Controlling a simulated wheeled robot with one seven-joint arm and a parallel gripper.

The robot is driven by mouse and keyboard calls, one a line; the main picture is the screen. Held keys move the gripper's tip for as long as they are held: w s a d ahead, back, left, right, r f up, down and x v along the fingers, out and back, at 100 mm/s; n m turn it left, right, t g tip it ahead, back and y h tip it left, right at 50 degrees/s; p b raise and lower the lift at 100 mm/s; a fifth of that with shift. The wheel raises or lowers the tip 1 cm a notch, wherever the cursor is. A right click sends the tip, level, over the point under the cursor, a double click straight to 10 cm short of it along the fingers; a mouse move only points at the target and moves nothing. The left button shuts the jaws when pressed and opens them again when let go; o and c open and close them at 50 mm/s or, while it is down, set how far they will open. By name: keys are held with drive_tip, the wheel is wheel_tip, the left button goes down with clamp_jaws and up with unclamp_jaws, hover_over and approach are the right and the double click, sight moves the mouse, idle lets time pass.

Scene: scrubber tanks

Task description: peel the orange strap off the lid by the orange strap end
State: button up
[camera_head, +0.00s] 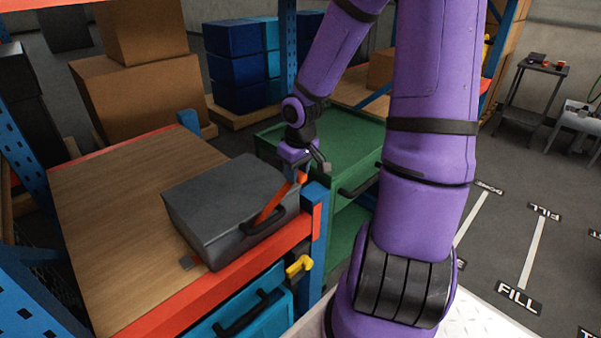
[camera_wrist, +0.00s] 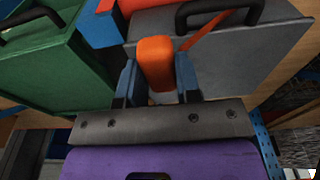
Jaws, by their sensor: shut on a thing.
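A dark grey case (camera_head: 225,195) with a lid and a handle lies on the wooden shelf. It also shows in the wrist view (camera_wrist: 255,62). An orange strap (camera_head: 274,206) runs up from the case's handle side to my gripper (camera_head: 311,165). In the wrist view the orange strap end (camera_wrist: 155,62) sits between the two fingers of my gripper (camera_wrist: 158,80), which are shut on it. A thin stretch of strap (camera_wrist: 205,32) passes near the handle (camera_wrist: 220,12). Whether any strap still sticks to the lid is hard to tell.
The wooden shelf (camera_head: 105,205) has an orange front beam and a blue upright (camera_head: 312,210) near the case. A green cabinet (camera_head: 345,145) stands to the right. Cardboard boxes (camera_head: 140,85) stand behind. A teal case (camera_head: 245,310) with a black handle sits below the shelf.

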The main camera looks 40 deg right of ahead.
drive_tip(key=shift+a, duration=0.2)
drive_tip(key=a+r, duration=0.1)
drive_tip(key=a, duration=0.6)
drive_tip(key=shift+r, duration=0.4)
idle(0.5)
drive_tip(key=shift+s, duration=0.1)
drive_tip(key=a+r, duration=0.1)
drive_tip(key=a, duration=0.6)
drive_tip(key=shift+r, duration=0.4)
idle(0.4)
drive_tip(key=shift+s, duration=0.1)
drive_tip(key=a, duration=0.7)
idle(0.8)
drive_tip(key=shift+s, duration=0.1)
drive_tip(key=a, duration=0.7)
idle(0.9)
drive_tip(key=shift+s, duration=0.1)
